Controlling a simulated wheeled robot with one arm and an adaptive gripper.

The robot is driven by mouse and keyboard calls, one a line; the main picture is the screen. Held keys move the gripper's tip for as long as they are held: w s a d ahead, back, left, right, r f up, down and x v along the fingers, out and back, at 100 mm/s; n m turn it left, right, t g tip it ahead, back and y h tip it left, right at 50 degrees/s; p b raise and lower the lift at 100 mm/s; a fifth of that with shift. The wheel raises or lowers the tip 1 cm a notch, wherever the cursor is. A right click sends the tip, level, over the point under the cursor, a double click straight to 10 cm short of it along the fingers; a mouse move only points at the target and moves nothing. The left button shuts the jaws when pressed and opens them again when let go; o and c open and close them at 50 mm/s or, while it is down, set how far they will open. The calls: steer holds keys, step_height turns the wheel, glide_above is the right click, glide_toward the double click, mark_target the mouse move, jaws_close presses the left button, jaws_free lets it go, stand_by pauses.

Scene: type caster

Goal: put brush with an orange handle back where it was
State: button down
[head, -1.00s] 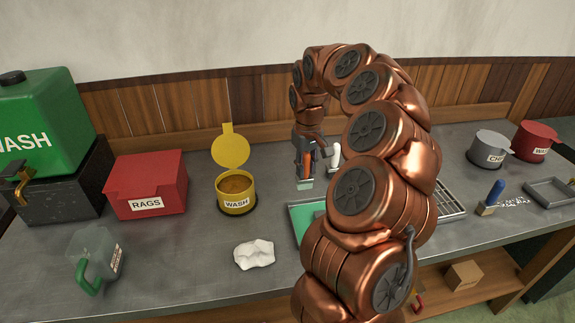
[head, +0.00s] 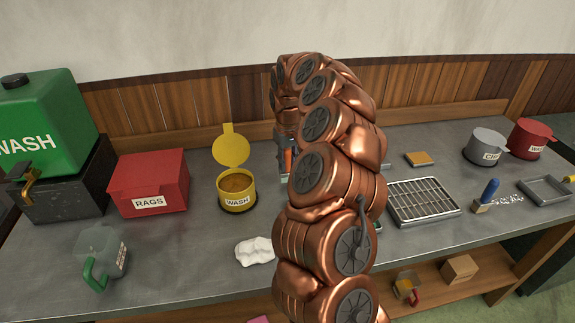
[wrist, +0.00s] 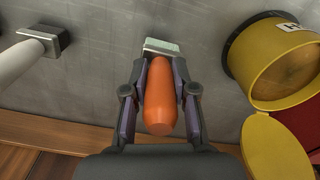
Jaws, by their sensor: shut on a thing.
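The brush with an orange handle (wrist: 160,98) is between the two fingers of my gripper (wrist: 162,105), which is shut on the handle. Its pale, metal-edged head (wrist: 162,46) points away from the gripper, close over the grey bench; I cannot tell whether it touches. My arm hides most of the gripper there. A white-handled tool (wrist: 18,62) lies apart from the gripper at the left of the wrist view.
The yellow pot (wrist: 270,62), lid open, is close right of the gripper in the wrist view. A crumpled white rag (head: 254,251), red RAGS box (head: 150,180), wire rack (head: 422,201), blue-handled brush (head: 488,193) and tan block (head: 419,158) stand on the bench.

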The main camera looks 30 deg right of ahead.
steer(key=shift+a+f+p, duration=0.1)
steer(key=shift+f+p, duration=0.2)
steer(key=shift+f, duration=0.65)
steer(key=shift+f, duration=0.2)
steer(key=c, duration=0.9)
jaws_free()
steer(key=shift+r, duration=0.1)
